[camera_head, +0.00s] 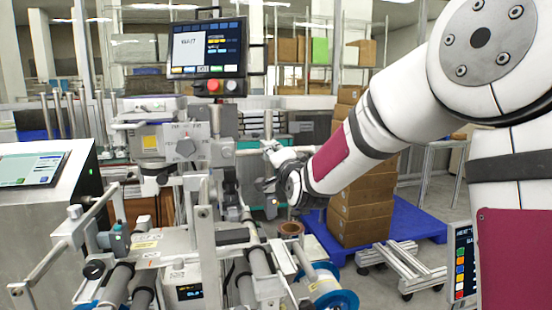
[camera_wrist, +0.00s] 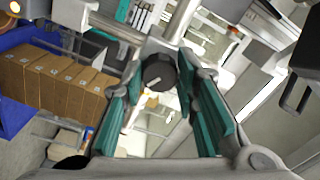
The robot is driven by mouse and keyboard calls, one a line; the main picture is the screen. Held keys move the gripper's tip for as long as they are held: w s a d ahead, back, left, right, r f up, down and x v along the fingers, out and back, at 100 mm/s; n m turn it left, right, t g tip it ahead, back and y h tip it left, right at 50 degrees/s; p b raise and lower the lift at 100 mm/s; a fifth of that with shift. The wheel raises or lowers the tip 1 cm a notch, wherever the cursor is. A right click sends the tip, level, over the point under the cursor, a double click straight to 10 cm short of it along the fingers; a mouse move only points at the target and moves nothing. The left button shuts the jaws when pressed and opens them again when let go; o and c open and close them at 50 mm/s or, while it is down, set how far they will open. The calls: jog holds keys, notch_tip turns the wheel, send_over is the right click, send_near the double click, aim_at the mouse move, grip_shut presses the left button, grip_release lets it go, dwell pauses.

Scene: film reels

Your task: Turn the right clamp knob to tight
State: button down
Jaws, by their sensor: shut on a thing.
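The clamp knob (camera_wrist: 157,72) is round and black with a short white pointer line. It sits on a grey metal block (camera_wrist: 165,48) in the wrist view. My gripper (camera_wrist: 160,66) has its teal-padded fingers on either side of the knob and is shut on it. In the head view my gripper (camera_head: 270,160) is at the right side of the grey film machine (camera_head: 150,190), below the monitor. The knob itself is hidden or too small to tell there. The pointer's tight mark cannot be read.
A grey selector knob (camera_head: 185,147) is on the machine's front panel. A monitor (camera_head: 206,48) with a red button stands above. Rollers and bars crowd the front. Stacked cartons (camera_head: 362,205) stand on a blue pallet (camera_head: 412,218) at right. A touchscreen console (camera_head: 32,168) is at left.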

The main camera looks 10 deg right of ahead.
jog(key=shift+f, duration=0.1)
jog(key=c, duration=1.2)
grip_release()
jog(key=shift+c, duration=0.2)
jog(key=s, duration=1.2)
